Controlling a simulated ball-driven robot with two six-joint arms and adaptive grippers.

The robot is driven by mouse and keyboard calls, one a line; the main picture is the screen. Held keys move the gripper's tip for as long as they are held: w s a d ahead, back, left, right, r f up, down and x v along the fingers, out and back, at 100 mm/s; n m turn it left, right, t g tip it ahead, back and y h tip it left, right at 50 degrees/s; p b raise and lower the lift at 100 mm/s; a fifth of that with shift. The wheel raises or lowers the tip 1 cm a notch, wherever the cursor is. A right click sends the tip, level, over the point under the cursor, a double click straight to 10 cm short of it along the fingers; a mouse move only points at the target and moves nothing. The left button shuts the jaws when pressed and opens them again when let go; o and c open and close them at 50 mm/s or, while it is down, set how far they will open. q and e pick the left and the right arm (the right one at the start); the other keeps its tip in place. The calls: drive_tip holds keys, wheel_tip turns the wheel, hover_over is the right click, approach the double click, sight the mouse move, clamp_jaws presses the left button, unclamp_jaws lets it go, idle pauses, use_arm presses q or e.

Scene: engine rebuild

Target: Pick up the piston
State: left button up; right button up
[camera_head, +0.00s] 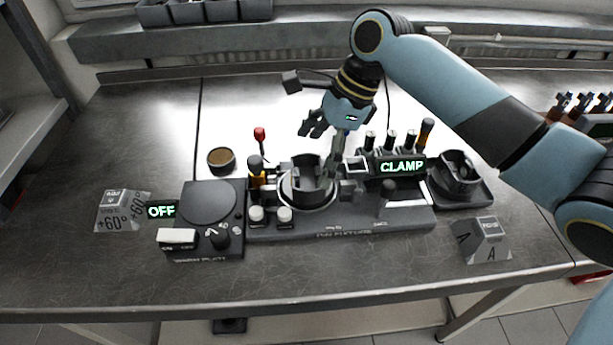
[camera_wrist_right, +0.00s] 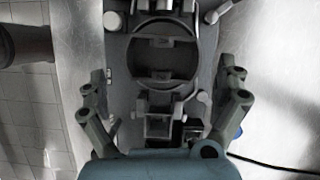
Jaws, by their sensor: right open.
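A dark round part that looks like the piston (camera_head: 306,182) sits in the ring of the pin fixture (camera_head: 345,222). The right wrist view shows it from above as a round dark body (camera_wrist_right: 160,55) with slots across it. Another dark cylindrical part (camera_head: 457,168) stands in a tray at the right; I cannot tell which of the two is the piston. My right gripper (camera_head: 324,146) is above the fixture, fingers pointing down. In the right wrist view its fingers (camera_wrist_right: 164,108) are spread wide with nothing gripped between them. My left gripper is not in view.
A warm plate (camera_head: 208,202) with an OFF sign is left of the fixture. A CLAMP sign (camera_head: 402,167) and several dark-handled tools stand behind it. A small round tin (camera_head: 221,160) and a red-tipped tool (camera_head: 259,135) are behind left.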

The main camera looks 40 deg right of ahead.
sight(302, 184)
drive_tip(key=shift+w+a+f, duration=0.15)
drive_tip(key=shift+f, duration=0.25)
drive_tip(key=x, duration=0.4)
drive_tip(key=shift+f, duration=0.55)
drive_tip(key=c, duration=1)
drive_tip(key=shift+c, duration=1.1)
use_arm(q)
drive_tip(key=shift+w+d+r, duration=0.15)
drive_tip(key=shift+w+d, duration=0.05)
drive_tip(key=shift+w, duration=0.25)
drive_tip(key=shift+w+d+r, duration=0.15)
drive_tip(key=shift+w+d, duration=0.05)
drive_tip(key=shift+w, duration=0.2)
use_arm(e)
drive_tip(key=shift+c, duration=0.6)
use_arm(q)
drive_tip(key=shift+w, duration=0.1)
